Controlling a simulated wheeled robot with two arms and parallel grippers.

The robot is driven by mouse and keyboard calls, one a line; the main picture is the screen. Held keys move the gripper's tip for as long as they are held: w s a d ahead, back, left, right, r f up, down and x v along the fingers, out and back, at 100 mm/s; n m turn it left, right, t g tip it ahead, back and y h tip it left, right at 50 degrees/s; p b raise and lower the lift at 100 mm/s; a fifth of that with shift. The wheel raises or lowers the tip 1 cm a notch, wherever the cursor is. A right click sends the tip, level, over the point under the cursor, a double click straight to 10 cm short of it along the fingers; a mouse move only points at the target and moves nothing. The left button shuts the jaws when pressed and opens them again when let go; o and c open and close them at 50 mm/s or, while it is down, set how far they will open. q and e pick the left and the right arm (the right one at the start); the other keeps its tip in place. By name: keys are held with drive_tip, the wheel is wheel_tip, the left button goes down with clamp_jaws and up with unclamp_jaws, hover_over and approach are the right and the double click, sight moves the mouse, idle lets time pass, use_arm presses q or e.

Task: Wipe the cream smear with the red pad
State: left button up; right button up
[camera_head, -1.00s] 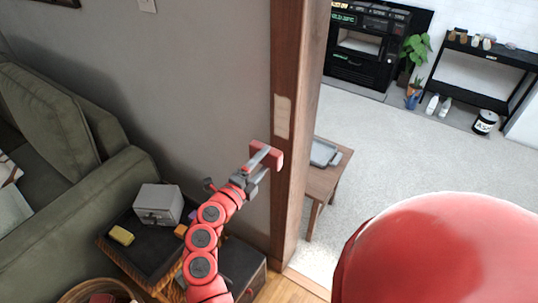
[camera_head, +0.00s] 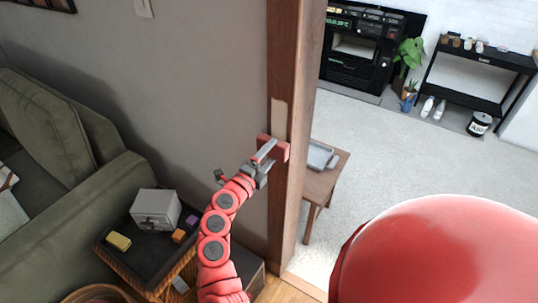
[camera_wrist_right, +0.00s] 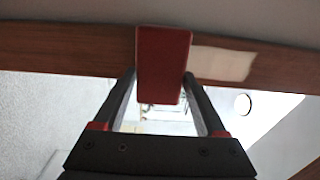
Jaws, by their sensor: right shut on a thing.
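The cream smear (camera_head: 279,114) is a pale upright strip on the brown wooden post of the doorway. In the right wrist view the smear (camera_wrist_right: 222,62) lies on the wood just right of the pad. My right gripper (camera_head: 264,158) is shut on the red pad (camera_head: 282,151), a flat block held against or just in front of the post, below the smear. The pad (camera_wrist_right: 163,65) also shows between the fingers of the right gripper (camera_wrist_right: 160,85) in the wrist view, overlapping the wood. I cannot tell whether it touches. My left gripper is not in view.
The wooden post (camera_head: 283,215) stands between a grey wall (camera_head: 200,80) and an open room. A low table (camera_head: 325,185) with a grey tray is behind it. A side table with a grey box (camera_head: 156,209) and a yellow block (camera_head: 118,241) stands by the green sofa (camera_head: 60,240).

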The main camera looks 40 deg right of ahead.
drive_tip(key=shift+x, duration=1)
idle(0.3)
wheel_tip(320, 180, up, 4)
drive_tip(key=p, duration=0.2)
drive_tip(key=shift+s+a+f+p, duration=0.1)
drive_tip(key=shift+p, duration=0.3)
drive_tip(key=shift+r+p, duration=1.9)
drive_tip(key=shift+r, duration=0.65)
drive_tip(key=shift+r+p, duration=2.05)
drive_tip(key=shift+r, duration=0.9)
drive_tip(key=shift+f+b, duration=5.9)
drive_tip(key=shift+f, duration=1.55)
drive_tip(key=shift+r, duration=0.1)
